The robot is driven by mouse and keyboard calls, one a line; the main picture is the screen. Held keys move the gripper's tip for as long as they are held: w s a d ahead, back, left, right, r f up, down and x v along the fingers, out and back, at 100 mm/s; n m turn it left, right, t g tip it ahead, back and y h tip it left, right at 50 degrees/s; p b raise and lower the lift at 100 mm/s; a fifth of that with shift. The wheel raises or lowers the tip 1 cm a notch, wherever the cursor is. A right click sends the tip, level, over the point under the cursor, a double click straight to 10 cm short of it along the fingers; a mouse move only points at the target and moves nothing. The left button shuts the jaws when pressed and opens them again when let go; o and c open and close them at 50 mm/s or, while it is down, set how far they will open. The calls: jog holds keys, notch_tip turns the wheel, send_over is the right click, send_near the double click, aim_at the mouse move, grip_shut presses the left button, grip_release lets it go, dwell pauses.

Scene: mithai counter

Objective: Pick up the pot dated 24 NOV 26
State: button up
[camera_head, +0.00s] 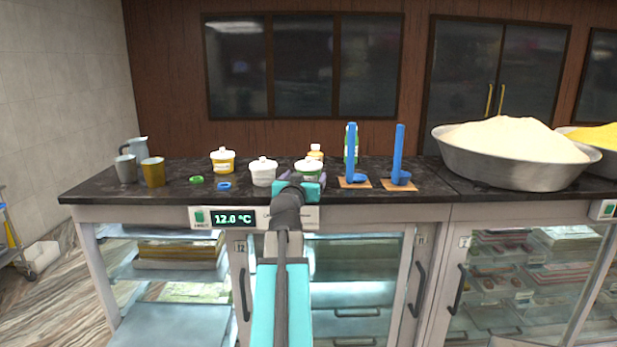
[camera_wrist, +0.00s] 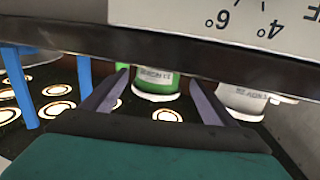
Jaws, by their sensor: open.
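A pot with a green label and white lid (camera_head: 308,166) stands on the dark counter just beyond my gripper (camera_head: 300,184). In the wrist view, which looks upside down, this green pot (camera_wrist: 155,84) shows between the two open fingers (camera_wrist: 158,98), with nothing held. A white pot (camera_head: 263,173) stands to its left; in the wrist view a white pot (camera_wrist: 243,100) is right of the fingers. A yellow-label pot (camera_head: 222,163) stands farther left. A small pot with a tan lid (camera_head: 315,153) is behind. Printing on the labels is too small to read surely.
Two blue upright stands (camera_head: 397,153) on tan bases are right of my gripper. A wide metal bowl (camera_head: 505,171) of pale heap fills the right. A cup (camera_head: 153,172) and a pitcher (camera_head: 137,147) stand left, near green and blue rings.

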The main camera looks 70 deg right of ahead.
jog(key=shift+w+d+p, duration=0.1)
jog(key=shift+d+p, duration=0.45)
jog(key=shift+d, duration=0.35)
jog(key=shift+w+d+f+p, duration=0.1)
jog(key=shift+d+p, duration=0.25)
jog(key=shift+d, duration=0.5)
jog(key=shift+w+d+f+p, duration=0.1)
jog(key=shift+d+p, duration=0.2)
jog(key=shift+d, duration=0.55)
jog(key=c, duration=1.1)
jog(key=shift+o, duration=0.2)
jog(key=shift+r, duration=0.2)
notch_tip(320, 180, up, 28)
jog(key=b, duration=0.5)
jog(key=shift+f, duration=0.15)
